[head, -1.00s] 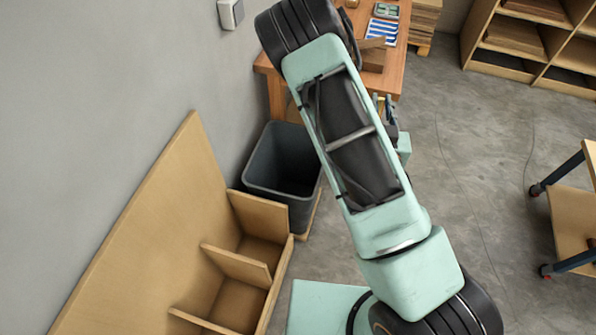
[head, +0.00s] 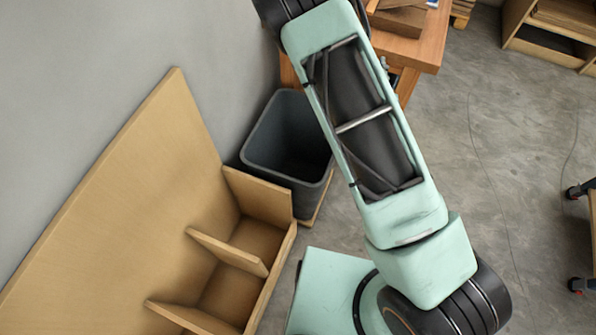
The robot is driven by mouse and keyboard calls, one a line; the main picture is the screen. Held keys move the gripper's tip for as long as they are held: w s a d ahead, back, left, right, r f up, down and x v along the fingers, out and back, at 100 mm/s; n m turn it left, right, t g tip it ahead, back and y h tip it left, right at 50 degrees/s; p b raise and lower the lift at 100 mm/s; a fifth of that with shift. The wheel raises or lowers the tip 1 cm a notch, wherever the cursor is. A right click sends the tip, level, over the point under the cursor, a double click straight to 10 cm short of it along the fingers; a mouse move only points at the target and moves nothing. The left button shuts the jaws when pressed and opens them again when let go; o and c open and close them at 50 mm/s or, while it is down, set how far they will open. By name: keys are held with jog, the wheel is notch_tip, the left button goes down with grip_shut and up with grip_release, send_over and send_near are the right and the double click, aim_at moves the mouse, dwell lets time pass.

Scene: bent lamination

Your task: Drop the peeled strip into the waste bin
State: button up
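The peeled strip is not visible in the head view. My gripper is out of view, beyond the top edge or hidden behind my arm.
A wooden workbench (head: 432,45) stands behind the bin at the top. A wooden rack with dividers (head: 215,245) leans along the wall at left, close to the bin. A shelf unit (head: 545,45) is at the top right.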

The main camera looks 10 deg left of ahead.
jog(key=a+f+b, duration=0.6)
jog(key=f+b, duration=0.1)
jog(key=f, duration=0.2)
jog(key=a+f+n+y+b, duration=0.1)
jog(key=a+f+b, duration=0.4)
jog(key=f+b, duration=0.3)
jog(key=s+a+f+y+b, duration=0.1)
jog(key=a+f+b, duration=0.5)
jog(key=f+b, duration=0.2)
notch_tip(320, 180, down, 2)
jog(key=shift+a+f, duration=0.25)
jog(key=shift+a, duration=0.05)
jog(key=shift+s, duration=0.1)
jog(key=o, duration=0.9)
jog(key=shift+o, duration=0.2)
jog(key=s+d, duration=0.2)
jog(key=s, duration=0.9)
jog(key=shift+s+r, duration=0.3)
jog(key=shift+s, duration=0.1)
